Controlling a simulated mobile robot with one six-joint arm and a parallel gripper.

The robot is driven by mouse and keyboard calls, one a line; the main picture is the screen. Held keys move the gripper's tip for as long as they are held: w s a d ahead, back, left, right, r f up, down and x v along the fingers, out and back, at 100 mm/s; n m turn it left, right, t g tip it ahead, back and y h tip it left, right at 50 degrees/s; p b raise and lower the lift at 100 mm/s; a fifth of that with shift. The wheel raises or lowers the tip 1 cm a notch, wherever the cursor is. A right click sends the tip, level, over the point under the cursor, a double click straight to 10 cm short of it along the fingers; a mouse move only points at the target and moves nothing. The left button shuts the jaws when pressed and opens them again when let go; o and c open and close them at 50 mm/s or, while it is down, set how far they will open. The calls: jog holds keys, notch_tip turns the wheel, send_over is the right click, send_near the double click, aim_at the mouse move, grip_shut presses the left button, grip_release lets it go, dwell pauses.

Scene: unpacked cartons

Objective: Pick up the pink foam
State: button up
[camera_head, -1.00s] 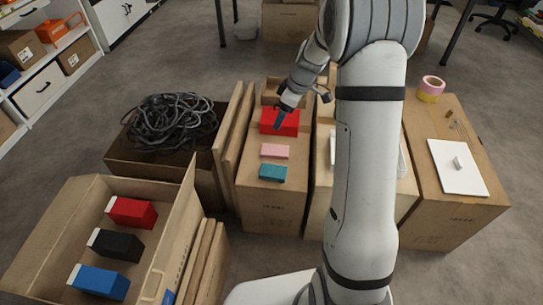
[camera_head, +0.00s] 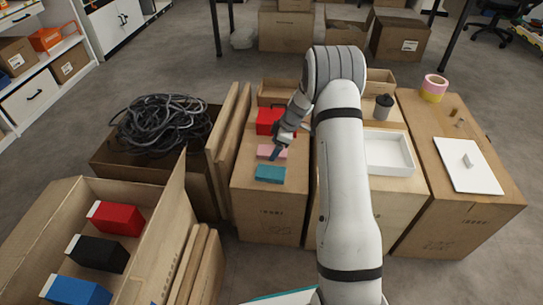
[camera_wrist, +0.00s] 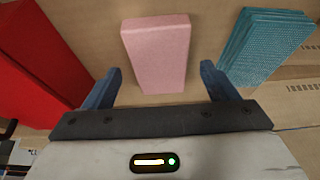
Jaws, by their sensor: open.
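The pink foam (camera_head: 266,151) is a small flat block lying on top of a brown carton, between a red block (camera_head: 266,121) and a teal block (camera_head: 270,174). In the wrist view the pink foam (camera_wrist: 157,52) lies ahead of my gripper (camera_wrist: 158,82), roughly between its two blue fingers. The fingers are spread wide and hold nothing. The red block (camera_wrist: 35,65) is left of the fingers and the teal block (camera_wrist: 265,45) is right of them. In the head view my gripper (camera_head: 275,155) is at the pink foam and partly covers its right side.
The carton top (camera_head: 284,209) bears these blocks. An open carton of black cable (camera_head: 165,125) stands left, with upright cardboard flaps between. A white tray (camera_head: 388,153) and dark cup (camera_head: 383,107) are right of my arm. A tape roll (camera_head: 434,88) sits far right.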

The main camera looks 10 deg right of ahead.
jog(key=shift+w+a+f, duration=0.1)
jog(key=shift+a+f, duration=0.15)
jog(key=shift+f, duration=0.35)
jog(key=shift+c, duration=0.2)
jog(key=c, duration=1)
